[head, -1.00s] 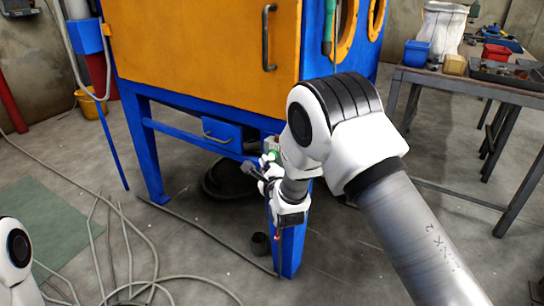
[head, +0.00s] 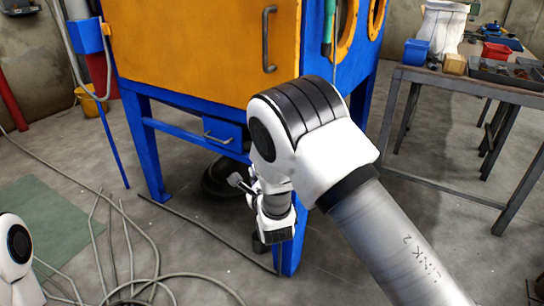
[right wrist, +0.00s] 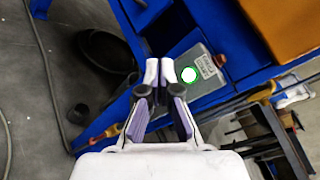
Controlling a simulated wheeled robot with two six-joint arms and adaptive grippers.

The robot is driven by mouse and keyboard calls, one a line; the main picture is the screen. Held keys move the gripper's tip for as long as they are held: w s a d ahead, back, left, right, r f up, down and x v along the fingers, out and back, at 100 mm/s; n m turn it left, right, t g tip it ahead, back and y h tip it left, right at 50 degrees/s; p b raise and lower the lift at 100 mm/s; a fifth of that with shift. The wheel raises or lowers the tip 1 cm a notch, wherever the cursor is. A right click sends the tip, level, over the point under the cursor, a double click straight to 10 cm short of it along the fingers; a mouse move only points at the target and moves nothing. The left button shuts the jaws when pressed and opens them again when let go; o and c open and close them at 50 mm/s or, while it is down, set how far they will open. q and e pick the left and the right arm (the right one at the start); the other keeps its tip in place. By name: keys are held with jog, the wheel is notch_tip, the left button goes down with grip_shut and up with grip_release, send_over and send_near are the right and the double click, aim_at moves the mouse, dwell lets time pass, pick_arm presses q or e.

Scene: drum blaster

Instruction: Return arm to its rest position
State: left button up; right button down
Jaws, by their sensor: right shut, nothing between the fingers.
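My right arm comes in from the lower right in the head view, and its gripper (head: 240,182) is in front of the blue cabinet frame. In the right wrist view the two fingertips of my right gripper (right wrist: 160,72) are together, with nothing between them. Just right of the fingertips is a grey control box (right wrist: 212,72) with a lit green-rimmed button (right wrist: 188,75). I cannot tell the exact gap between the fingers and the button. In the head view my arm hides the box. Only a white joint of my left arm shows at lower left; its gripper is out of view.
The blasting cabinet has an orange door (head: 190,50), a blue drawer (head: 224,134) and blue legs (head: 146,150). A workbench (head: 455,82) with bins stands at right. Grey hoses (head: 150,245) lie on the floor at left. A dark round tub (right wrist: 103,57) sits under the cabinet.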

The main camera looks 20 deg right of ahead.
dwell(0.5)
jog(key=s+d+f+n+g, duration=0.1)
jog(key=s+d+f+g, duration=0.3)
jog(key=s+f, duration=0.6)
jog(key=s+d+f+n+g, duration=0.25)
jog(key=s+f, duration=0.35)
jog(key=f, duration=0.7)
jog(key=s+f+n+g, duration=0.2)
jog(key=s+n+g, duration=0.15)
jog(key=s, duration=0.45)
jog(key=s+f+n+g+y, duration=0.1)
jog(key=s+f+n+g, duration=0.15)
jog(key=s+n, duration=0.35)
jog(key=s+f+n+g, duration=0.3)
jog(key=s+n, duration=0.1)
jog(key=s, duration=0.5)
jog(key=s+r+n+g+y, duration=0.15)
jog(key=s+n, duration=0.35)
jog(key=n, duration=0.5)
notch_tip(320, 180, up, 29)
jog(key=p, duration=2.9)
jog(key=shift+w+a+h+p, duration=0.15)
jog(key=shift+a+h+p, duration=0.15)
jog(key=shift+a+h, duration=0.05)
